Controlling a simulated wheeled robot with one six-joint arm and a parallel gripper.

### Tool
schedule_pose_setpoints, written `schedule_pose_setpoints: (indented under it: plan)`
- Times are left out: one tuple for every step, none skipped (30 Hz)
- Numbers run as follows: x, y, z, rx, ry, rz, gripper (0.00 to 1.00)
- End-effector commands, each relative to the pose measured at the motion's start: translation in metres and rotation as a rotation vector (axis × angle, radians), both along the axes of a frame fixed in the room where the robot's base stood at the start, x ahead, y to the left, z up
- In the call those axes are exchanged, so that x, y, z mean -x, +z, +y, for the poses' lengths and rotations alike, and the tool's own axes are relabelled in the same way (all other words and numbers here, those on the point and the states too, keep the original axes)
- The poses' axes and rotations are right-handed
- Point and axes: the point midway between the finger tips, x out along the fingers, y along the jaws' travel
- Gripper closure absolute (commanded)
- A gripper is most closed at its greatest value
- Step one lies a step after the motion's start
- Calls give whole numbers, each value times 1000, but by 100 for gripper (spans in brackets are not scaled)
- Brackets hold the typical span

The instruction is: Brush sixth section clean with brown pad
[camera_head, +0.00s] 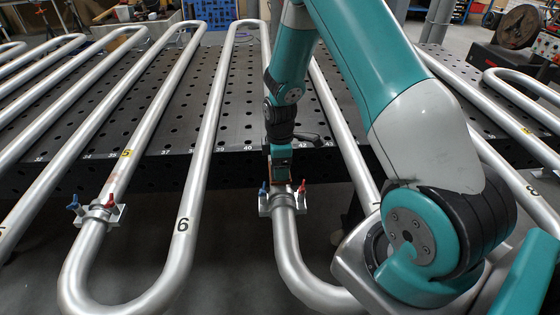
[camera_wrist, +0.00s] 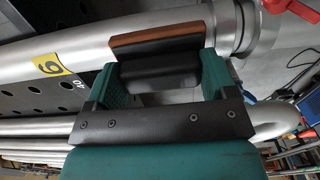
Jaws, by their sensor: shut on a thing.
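My gripper (camera_head: 281,165) points down at a grey metal pipe, just above a clamp with red and blue levers (camera_head: 283,199). In the wrist view, the green fingers of my gripper (camera_wrist: 163,72) are shut on the black back of the brown pad (camera_wrist: 155,37). The pad's brown face lies along the sixth section pipe (camera_wrist: 90,52), close to the collar; I cannot tell whether it presses on it. A yellow label with a 6 (camera_wrist: 50,65) marks this pipe. No dirt shows clearly, and the pad hides part of the surface.
Neighbouring pipe runs stand on both sides, one with a yellow 5 label (camera_head: 126,153) and its own clamp (camera_head: 99,211). A dark perforated table (camera_head: 228,120) lies beneath. A black 6 (camera_head: 182,225) is on a bend left of my gripper.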

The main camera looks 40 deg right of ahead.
Motion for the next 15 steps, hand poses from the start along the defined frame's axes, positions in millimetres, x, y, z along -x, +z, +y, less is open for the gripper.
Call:
schedule_pose_setpoints:
  plan:
    - [2,0,2,1,1,-1,41]
    - [3,0,2,1,1,-1,41]
    - [5,0,4,0,1,0,41]
    - [6,0,4,0,1,0,41]
    - [7,0,5,1,1,-1,41]
    - [8,0,5,1,0,-1,41]
    - [8,-1,6,1,0,-2,41]
    - [8,-2,6,1,0,-2,41]
    - [8,-3,6,0,0,-2,41]
    - [9,-3,6,0,0,-2,41]
    - [8,-3,6,0,0,-2,41]
    - [8,-3,5,0,0,-2,41]
    - [8,-3,5,1,0,-2,41]
    - [7,-3,4,1,-1,-2,41]
    - [6,-3,3,1,-1,-2,41]
